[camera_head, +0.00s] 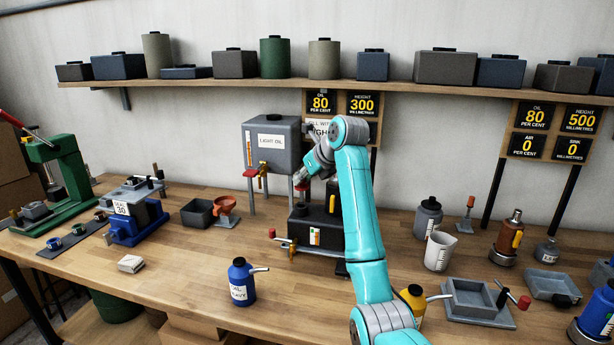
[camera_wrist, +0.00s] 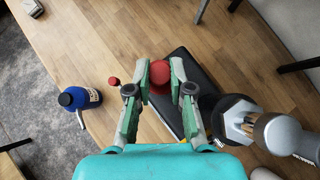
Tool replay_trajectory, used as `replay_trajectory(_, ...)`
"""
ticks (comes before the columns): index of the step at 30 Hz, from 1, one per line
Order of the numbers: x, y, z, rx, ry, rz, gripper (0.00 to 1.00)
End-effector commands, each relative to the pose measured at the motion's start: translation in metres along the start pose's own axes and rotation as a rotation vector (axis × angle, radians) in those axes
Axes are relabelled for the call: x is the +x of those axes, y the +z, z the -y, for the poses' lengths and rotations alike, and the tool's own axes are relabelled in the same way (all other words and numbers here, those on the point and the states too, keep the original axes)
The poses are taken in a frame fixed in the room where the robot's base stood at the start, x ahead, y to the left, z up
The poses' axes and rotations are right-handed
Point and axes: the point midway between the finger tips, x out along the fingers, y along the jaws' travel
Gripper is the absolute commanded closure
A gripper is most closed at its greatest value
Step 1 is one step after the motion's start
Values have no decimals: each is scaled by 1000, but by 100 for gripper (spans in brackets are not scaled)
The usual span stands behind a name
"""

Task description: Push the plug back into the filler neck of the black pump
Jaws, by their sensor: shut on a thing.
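The black pump (camera_head: 326,230) stands on the bench below my gripper, partly hidden behind my arm. It also shows in the wrist view as a dark block (camera_wrist: 199,68). My gripper (camera_head: 302,184) is above the left part of the pump's top. In the wrist view my gripper (camera_wrist: 159,82) is shut on a round red plug (camera_wrist: 159,71), with one finger on each side. The filler neck (camera_head: 301,209) seems to be the short dark stub under the gripper. I cannot tell whether the plug touches it.
A grey light oil tank (camera_head: 274,146) with a tap stands behind left of the pump. A blue oil bottle (camera_head: 241,283) stands in front left, and a yellow oiler (camera_head: 413,300) at front right. The front middle bench is clear.

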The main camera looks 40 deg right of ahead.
Motion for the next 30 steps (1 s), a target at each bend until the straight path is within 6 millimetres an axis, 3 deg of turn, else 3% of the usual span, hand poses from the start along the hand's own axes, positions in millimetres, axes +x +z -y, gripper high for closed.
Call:
replay_trajectory(15,30,-30,1,1,-1,0,100)
replay_trajectory(30,36,-36,1,1,-1,0,100)
